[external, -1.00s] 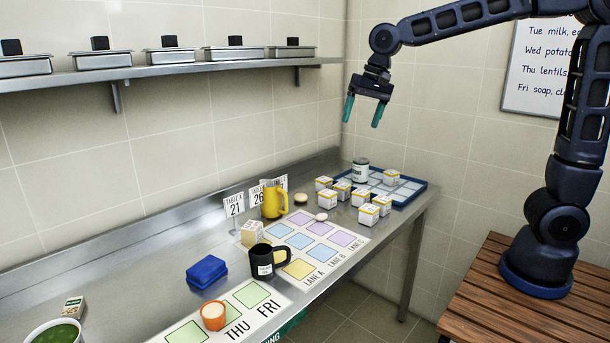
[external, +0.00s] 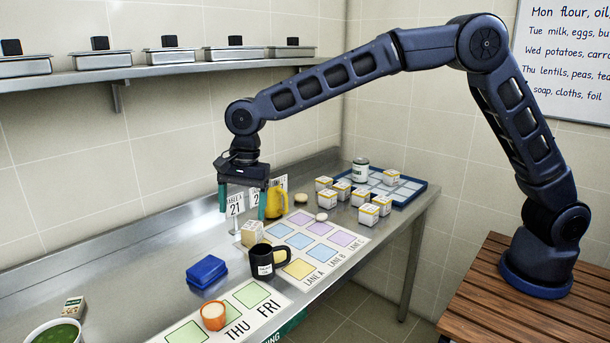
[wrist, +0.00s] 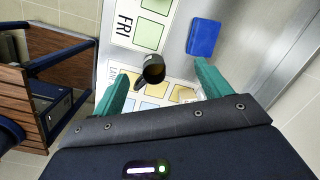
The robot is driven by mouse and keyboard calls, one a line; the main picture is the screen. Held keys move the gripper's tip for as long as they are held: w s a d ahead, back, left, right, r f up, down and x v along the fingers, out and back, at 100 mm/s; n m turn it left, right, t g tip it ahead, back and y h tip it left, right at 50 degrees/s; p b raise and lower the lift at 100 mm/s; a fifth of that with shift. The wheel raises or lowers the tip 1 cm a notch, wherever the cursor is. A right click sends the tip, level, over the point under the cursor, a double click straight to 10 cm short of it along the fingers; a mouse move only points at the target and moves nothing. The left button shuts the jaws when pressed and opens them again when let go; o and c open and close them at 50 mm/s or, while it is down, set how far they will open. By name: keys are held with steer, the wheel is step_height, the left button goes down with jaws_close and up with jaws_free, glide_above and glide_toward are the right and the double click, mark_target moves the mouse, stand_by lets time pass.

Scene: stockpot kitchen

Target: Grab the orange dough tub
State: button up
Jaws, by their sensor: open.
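The orange dough tub (external: 213,317) is a small round tub with a pale top. My gripper (external: 242,205) is open and empty, with teal fingers pointing down. It hangs above the counter near the table 21 sign, well behind and above the tub. In the wrist view my gripper (wrist: 158,85) has its fingers spread, with the black mug (wrist: 153,70) visible between them.
The black mug (external: 262,262), a blue box (external: 207,271) and a yellow jug (external: 275,201) stand nearby. Table signs (external: 235,205) stand close to my fingers. Several white boxes (external: 368,214) and a blue tray (external: 416,189) are at the far right.

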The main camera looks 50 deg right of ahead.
steer(key=m, duration=0.2)
glide_toward(213, 309)
steer(key=shift+g, duration=0.3)
steer(key=shift+a+f, duration=0.25)
steer(key=shift+f, duration=1.45)
steer(key=shift+a+f, duration=0.25)
steer(key=shift+f, duration=1.4)
steer(key=shift+a+f, duration=0.25)
steer(key=shift+f, duration=1.45)
steer(key=c, duration=1.1)
steer(key=shift+r, duration=0.1)
